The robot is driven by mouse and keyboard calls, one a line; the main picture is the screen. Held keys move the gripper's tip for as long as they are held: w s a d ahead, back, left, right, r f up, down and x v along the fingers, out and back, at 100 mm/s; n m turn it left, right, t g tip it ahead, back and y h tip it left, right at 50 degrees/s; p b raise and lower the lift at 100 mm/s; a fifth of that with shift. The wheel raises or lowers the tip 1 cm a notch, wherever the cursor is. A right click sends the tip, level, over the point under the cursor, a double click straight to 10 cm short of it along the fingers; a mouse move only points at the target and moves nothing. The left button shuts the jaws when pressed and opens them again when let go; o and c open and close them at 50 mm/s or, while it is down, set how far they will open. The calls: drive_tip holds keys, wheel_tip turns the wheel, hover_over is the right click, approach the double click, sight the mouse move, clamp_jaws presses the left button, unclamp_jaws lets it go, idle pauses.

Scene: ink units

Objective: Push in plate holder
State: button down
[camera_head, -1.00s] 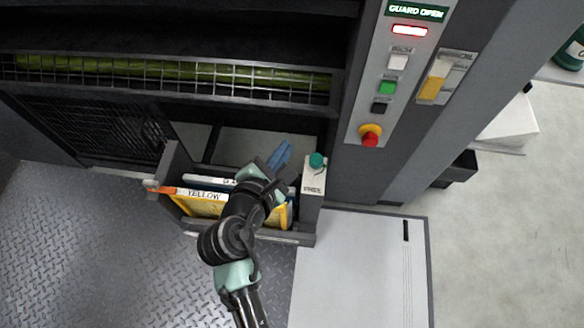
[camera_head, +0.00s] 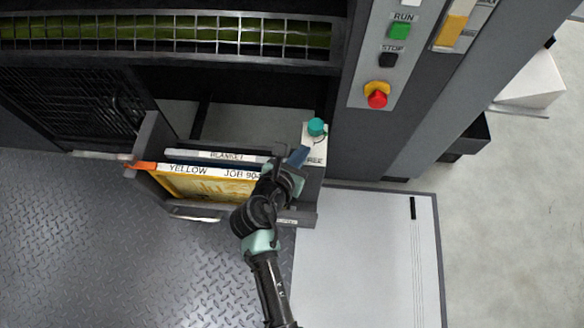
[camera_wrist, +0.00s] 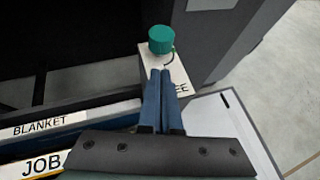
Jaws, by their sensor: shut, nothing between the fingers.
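The plate holder (camera_head: 150,128) is a dark grey drawer-like frame pulled out from the machine's lower opening. In it stand a yellow plate (camera_head: 205,186) labelled "YELLOW JOB 90-" and a holder labelled "BLANKET" (camera_head: 226,155); they also show in the wrist view as the "JOB" label (camera_wrist: 42,165) and the "BLANKET" label (camera_wrist: 40,127). My gripper (camera_head: 300,155) is shut and empty, its blue fingers together above the right end of the holder. In the wrist view the fingertips (camera_wrist: 160,72) are by a white labelled block with a teal knob (camera_wrist: 161,39). Whether they touch it is unclear.
The machine's control panel has a red stop knob (camera_head: 377,96) on the right. A wire guard (camera_head: 170,33) runs above the opening. A pale panel (camera_head: 360,250) lies on the floor at right. Treadplate floor (camera_head: 90,240) is clear at front left.

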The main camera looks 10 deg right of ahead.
sight(313, 134)
drive_tip(key=shift+w+d+r+b, duration=0.1)
drive_tip(key=shift+w+d+b, duration=0.15)
drive_tip(key=shift+w+d, duration=0.4)
drive_tip(key=shift+w+d+r+b, duration=0.1)
drive_tip(key=shift+w+d+b, duration=0.1)
drive_tip(key=shift+w+d, duration=0.35)
drive_tip(key=shift+w+a, duration=0.1)
drive_tip(key=shift+w, duration=0.1)
